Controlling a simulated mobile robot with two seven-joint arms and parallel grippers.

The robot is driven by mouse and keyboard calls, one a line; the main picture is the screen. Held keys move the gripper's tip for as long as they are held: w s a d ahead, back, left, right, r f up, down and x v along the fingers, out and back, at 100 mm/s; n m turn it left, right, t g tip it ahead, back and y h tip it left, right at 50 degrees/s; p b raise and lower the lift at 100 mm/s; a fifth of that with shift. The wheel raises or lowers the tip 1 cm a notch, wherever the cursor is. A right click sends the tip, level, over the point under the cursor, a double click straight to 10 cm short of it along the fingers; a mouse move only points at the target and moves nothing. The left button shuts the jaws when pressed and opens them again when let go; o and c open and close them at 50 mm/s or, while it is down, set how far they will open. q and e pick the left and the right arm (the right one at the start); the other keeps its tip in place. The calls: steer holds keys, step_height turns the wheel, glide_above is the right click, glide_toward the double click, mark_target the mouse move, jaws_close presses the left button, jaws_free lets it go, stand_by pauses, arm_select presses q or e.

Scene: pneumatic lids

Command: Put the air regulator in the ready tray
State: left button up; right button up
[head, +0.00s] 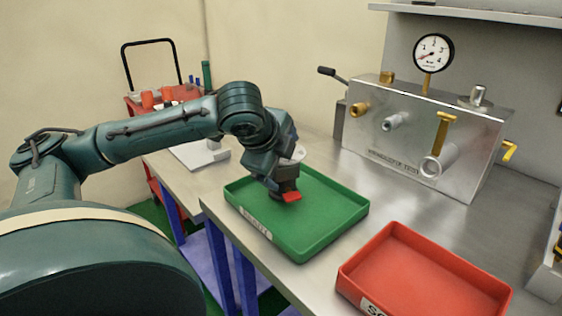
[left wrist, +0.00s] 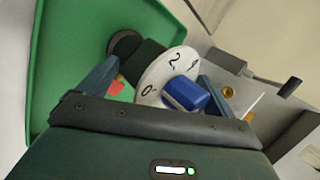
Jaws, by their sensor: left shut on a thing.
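My left gripper (head: 279,176) is shut on the air regulator (head: 290,187), which has a dark body, a red part and a pale dial. In the left wrist view the regulator (left wrist: 152,90) shows a white dial marked 0, 2, 4 and a blue knob, between the two fingers of my left gripper (left wrist: 160,84). The regulator is over the left part of the green tray (head: 325,215), within its rim as seen from the head. I cannot tell whether it touches the tray floor. The tray's front label is too small to read surely. My right gripper is not in view.
A red tray (head: 425,280) stands front right on the steel bench (head: 480,215). A metal block (head: 415,135) with a gauge (head: 433,52), brass fittings and a lever stands behind. A red cart (head: 140,103) is at the back left. The green tray's right half is empty.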

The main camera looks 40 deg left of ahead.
arm_select(q)
steer(key=o, duration=1)
steer(key=shift+c, duration=0.2)
steer(key=shift+s+r, duration=0.1)
steer(key=shift+r, duration=0.15)
steer(key=v, duration=1.1)
steer(key=shift+s+r, duration=0.2)
steer(key=shift+d, duration=0.1)
